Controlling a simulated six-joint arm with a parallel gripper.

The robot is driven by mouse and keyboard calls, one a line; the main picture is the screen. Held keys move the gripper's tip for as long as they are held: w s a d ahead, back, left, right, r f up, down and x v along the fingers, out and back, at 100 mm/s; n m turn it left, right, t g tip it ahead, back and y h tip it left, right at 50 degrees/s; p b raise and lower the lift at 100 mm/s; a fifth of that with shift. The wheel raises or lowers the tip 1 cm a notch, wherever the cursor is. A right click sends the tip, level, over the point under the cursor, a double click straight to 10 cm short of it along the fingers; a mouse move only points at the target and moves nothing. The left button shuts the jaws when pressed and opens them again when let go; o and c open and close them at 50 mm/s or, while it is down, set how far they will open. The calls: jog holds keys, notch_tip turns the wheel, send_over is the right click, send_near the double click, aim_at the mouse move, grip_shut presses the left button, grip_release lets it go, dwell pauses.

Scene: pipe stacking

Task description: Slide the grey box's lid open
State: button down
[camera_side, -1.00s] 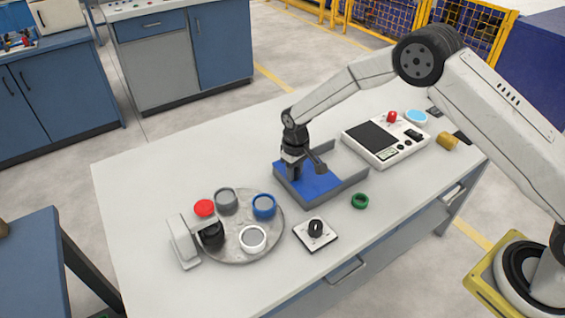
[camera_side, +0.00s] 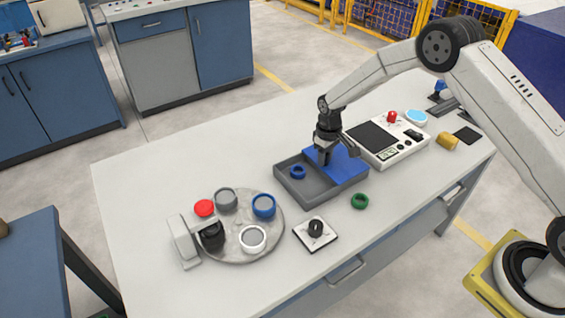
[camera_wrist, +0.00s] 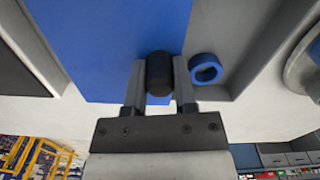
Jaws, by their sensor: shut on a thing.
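The grey box (camera_side: 310,192) stands on the table, its left part uncovered. A blue ring (camera_side: 298,172) lies inside the uncovered part; it also shows in the wrist view (camera_wrist: 205,68). The blue lid (camera_side: 345,171) covers the right part of the box; it fills much of the wrist view (camera_wrist: 105,45). My gripper (camera_side: 325,154) is over the lid and shut on its dark round knob (camera_wrist: 159,75), which sits between the two fingers (camera_wrist: 159,93) in the wrist view. In the side view my gripper hides the knob.
A white control panel (camera_side: 408,148) with a red button stands just behind and right of the box. A green ring (camera_side: 360,201) lies in front of it. A round grey tray (camera_side: 230,252) with several rings is at the left, beside a black knob on a white plate (camera_side: 329,238).

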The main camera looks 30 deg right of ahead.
jog(key=shift+w+d+r, duration=0.1)
jog(key=shift+d, duration=0.25)
jog(key=shift+c, duration=2)
grip_release()
jog(key=shift+r, duration=0.1)
jog(key=shift+r, duration=3.8)
